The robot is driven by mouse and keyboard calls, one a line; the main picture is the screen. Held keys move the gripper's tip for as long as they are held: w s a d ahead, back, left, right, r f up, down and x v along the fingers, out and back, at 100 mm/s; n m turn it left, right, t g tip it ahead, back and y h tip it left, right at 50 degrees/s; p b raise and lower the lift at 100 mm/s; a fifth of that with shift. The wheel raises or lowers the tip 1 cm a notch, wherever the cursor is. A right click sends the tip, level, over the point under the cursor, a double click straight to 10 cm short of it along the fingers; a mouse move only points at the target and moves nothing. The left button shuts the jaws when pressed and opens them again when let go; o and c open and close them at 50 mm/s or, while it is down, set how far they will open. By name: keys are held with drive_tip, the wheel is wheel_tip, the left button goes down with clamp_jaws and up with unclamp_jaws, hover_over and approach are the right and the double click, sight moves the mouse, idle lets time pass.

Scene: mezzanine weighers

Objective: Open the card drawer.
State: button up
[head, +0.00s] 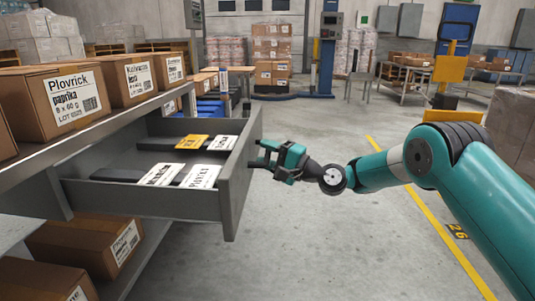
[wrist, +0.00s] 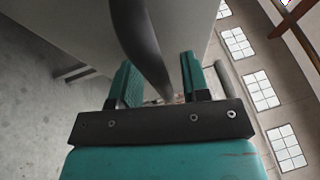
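The grey card drawer (head: 235,185) stands pulled well out of the shelf unit in the head view, with its inside showing. White cards (head: 160,174) and a yellow card (head: 192,142) lie in it. My gripper (head: 264,156) is at the outside of the drawer's front panel. In the wrist view, the dark curved handle (wrist: 146,45) runs down between the two teal fingers of my gripper (wrist: 160,82). A gap shows between the handle and the right finger, so the fingers look open around it. Whether the left finger touches the handle is unclear.
Cardboard boxes (head: 68,103) stand on the shelf above the drawer, and more boxes (head: 92,243) sit below it. The concrete floor (head: 330,240) right of the drawer is clear, with a yellow line (head: 429,213). Stacked cartons (head: 513,122) stand at the far right.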

drive_tip(key=shift+d, duration=0.15)
drive_tip(key=shift+d, duration=0.25)
drive_tip(key=b+v, duration=1.6)
drive_tip(key=b, duration=0.5)
drive_tip(key=shift+s+d+f, duration=0.2)
drive_tip(key=shift+s+d, duration=0.05)
